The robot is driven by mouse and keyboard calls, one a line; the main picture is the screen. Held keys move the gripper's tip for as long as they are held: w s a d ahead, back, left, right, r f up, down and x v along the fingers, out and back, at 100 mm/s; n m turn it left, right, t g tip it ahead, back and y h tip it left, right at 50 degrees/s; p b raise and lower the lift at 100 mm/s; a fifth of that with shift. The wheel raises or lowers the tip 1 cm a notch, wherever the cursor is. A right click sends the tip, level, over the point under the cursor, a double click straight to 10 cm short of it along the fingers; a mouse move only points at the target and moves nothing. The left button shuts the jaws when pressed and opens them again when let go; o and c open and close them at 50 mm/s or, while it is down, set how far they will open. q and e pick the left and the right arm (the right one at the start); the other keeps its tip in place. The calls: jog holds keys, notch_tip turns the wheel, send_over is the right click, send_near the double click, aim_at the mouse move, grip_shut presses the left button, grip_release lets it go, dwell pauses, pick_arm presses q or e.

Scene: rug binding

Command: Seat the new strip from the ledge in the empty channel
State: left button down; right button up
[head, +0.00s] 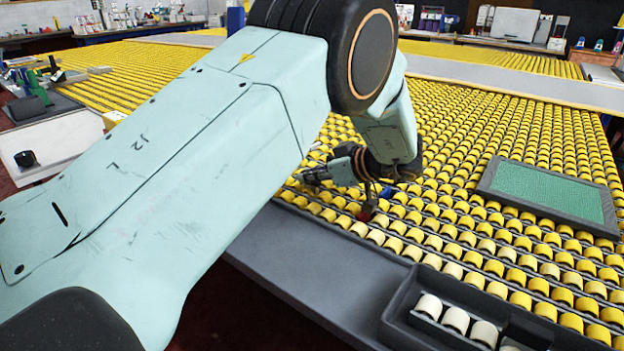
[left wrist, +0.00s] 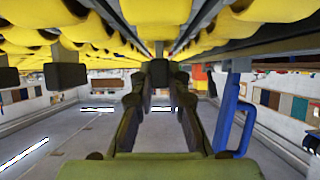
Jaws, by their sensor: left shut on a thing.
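My left arm crosses the head view from the left, and my left gripper (head: 314,176) is over the front edge of the yellow roller bed (head: 480,130). In the left wrist view its fingers (left wrist: 158,88) are closed together at a dark block (left wrist: 160,72), seemingly the end of the new strip. Rollers run away above this block in that view. Most of the strip is hidden, and I cannot tell it from the neighbouring rows. The grey ledge (head: 310,285) along the bed's front looks bare in its visible part. I cannot make out the empty channel. My right gripper is not in view.
A dark tray (head: 397,312) with several pale rollers sits at the lower right. A grey-framed green panel (head: 550,192) lies on the rollers at right. A small red piece (head: 367,211) shows under my wrist. A blue part (left wrist: 236,115) stands right of the fingers in the left wrist view.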

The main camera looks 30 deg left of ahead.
pick_arm(q)
jog(key=shift+r, duration=0.15)
jog(key=c, duration=1.3)
grip_release()
jog(key=shift+c, duration=0.2)
jog(key=shift+d+r, duration=0.1)
jog(key=shift+d+r+p, duration=0.2)
jog(key=shift+d+p, duration=0.05)
jog(key=shift+p, duration=0.35)
jog(key=p+v, duration=0.9)
jog(key=v, duration=0.1)
jog(key=shift+s, duration=0.1)
jog(key=shift+d+r+p, duration=0.2)
jog(key=shift+d+p, duration=0.25)
jog(key=shift+d, duration=0.15)
